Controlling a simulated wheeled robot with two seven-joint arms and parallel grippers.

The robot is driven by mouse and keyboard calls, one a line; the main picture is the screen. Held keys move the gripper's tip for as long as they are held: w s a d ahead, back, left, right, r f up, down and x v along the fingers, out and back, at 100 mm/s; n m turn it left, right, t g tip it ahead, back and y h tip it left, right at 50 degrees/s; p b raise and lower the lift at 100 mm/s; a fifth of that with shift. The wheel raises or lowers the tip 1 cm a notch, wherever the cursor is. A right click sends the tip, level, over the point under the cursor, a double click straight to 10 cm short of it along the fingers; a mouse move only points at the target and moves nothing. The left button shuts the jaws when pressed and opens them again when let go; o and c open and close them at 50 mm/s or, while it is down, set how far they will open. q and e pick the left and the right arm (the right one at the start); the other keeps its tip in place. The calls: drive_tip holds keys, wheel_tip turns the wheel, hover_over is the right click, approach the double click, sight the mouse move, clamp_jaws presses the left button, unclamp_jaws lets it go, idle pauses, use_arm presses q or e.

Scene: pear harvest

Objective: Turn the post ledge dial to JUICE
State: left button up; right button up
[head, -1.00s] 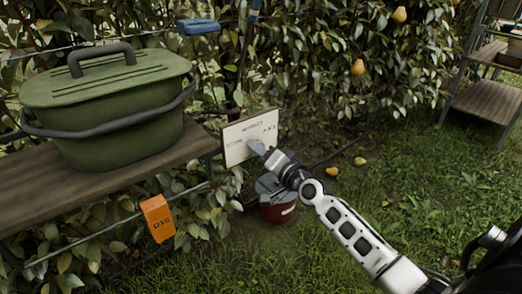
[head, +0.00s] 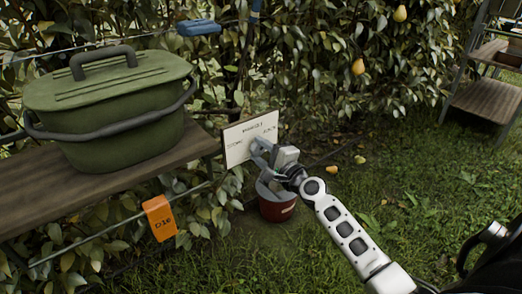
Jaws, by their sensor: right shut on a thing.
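The dial plate (head: 237,150) is a pale upright panel at the right end of the wooden ledge. It carries small dark lettering along its top and sides, too small to read surely. My right gripper (head: 261,147) is at the plate's face, shut on the dial knob, which its fingers and body mostly hide. Which word the dial points to cannot be told. My left gripper is not in view.
A green lidded tub (head: 115,105) stands on the wooden ledge (head: 95,185) at left. An orange tag (head: 159,218) hangs below. A red pot (head: 277,209) stands under my right gripper. Pears lie on the grass (head: 360,160); a shelf (head: 482,103) stands at right.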

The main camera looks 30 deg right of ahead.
drive_tip(key=shift+m, duration=1.5)
drive_tip(key=o, duration=1)
drive_tip(key=shift+c, duration=0.2)
